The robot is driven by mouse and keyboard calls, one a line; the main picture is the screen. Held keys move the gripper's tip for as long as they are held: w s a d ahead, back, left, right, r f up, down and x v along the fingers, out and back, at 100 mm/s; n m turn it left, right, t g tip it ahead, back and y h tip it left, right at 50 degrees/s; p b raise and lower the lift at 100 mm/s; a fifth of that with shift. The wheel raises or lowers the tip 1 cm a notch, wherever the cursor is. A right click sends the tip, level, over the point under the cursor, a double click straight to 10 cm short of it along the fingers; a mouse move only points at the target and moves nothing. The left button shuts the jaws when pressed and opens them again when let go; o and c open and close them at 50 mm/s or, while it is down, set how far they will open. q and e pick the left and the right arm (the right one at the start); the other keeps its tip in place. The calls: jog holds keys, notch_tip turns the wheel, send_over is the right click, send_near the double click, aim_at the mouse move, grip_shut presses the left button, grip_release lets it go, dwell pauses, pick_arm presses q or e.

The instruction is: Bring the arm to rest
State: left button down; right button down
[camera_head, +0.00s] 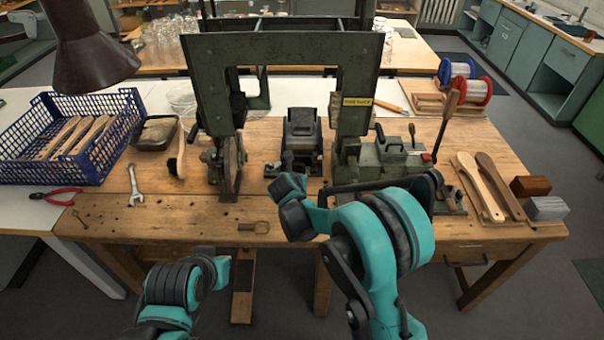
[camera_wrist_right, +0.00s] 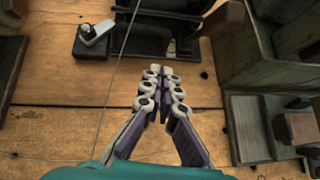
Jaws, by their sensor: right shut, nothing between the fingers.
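My right arm (camera_head: 385,235) comes in from the bottom and bends over the front of the wooden bench (camera_head: 100,220). In the right wrist view my right gripper (camera_wrist_right: 162,85) is shut and empty, with its fingers together above the bench top, near the base of a dark machine part (camera_wrist_right: 155,35). In the head view the right gripper's fingers are mostly hidden by the arm's own links. My left arm (camera_head: 180,290) is low at the bottom, in front of the bench edge; its gripper cannot be made out.
A green tufting machine (camera_head: 285,50) stands on the bench close ahead of my right arm. A blue crate (camera_head: 100,150) with wooden handles is at left. Pliers (camera_head: 55,197) and a wrench (camera_head: 134,185) lie near it. Wooden brush bodies (camera_head: 482,185) and two blocks (camera_head: 546,208) are at right.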

jog(key=p+v, duration=0.2)
jog(key=v, duration=0.6)
jog(key=s+d+r+m+g, duration=0.2)
jog(key=s+d+r+m, duration=0.6)
jog(key=s+d+m, duration=0.75)
jog(key=s+m, duration=0.5)
jog(key=m, duration=0.3)
jog(key=s+d+m+y, duration=0.1)
jog(key=s+d+m, duration=0.3)
jog(key=s+m, duration=0.4)
jog(key=m, duration=0.2)
jog(key=shift+m+g+y, duration=0.3)
jog(key=shift+m+g, duration=0.05)
jog(key=shift+g, duration=0.05)
